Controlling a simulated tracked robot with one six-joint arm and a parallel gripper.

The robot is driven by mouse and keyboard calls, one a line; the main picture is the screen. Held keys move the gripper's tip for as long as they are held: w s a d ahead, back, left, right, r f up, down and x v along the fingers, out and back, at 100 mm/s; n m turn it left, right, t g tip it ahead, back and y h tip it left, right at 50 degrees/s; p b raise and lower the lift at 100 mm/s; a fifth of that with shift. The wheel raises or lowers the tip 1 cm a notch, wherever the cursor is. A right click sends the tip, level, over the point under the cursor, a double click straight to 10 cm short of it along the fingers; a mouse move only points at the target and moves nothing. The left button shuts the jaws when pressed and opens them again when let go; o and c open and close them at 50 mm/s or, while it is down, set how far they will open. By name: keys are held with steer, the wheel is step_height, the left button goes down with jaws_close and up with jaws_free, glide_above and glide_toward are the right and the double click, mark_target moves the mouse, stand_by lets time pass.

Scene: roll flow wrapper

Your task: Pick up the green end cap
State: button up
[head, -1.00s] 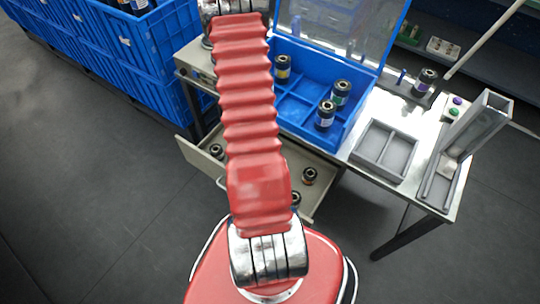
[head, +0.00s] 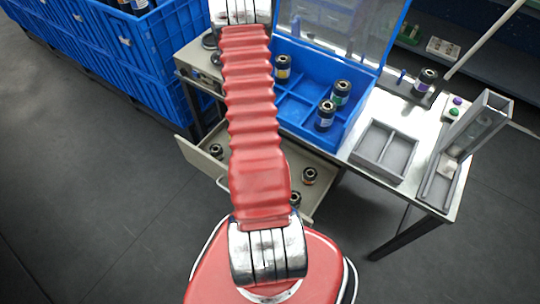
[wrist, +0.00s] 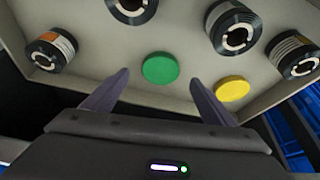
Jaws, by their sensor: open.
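The green end cap (wrist: 160,68) is a flat green disc lying on the light floor of the open drawer (head: 188,150), in the wrist view. My gripper (wrist: 160,80) is open, with its two dark fingers apart and pointing toward the cap. The cap shows between and just beyond the fingertips, and no contact with either finger is visible. In the head view my arm hides the cap and the gripper.
A yellow end cap (wrist: 232,88) lies right of the green one, near the right finger. Several black rolls (wrist: 235,30) stand around them in the drawer. The drawer's front wall (head: 205,158) and the blue bin (head: 300,110) on the table are close by.

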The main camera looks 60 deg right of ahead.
steer(key=shift+x, duration=2.55)
steer(key=shift+d, duration=0.1)
steer(key=shift+c, duration=0.6)
steer(key=c, duration=1)
steer(key=shift+r, duration=0.2)
steer(key=shift+r, duration=3.4)
steer(key=s+a, duration=0.1)
steer(key=s, duration=0.5)
steer(key=s+a, duration=0.1)
steer(key=s, duration=1)
steer(key=shift+s+a, duration=0.35)
steer(key=shift+a, duration=0.05)
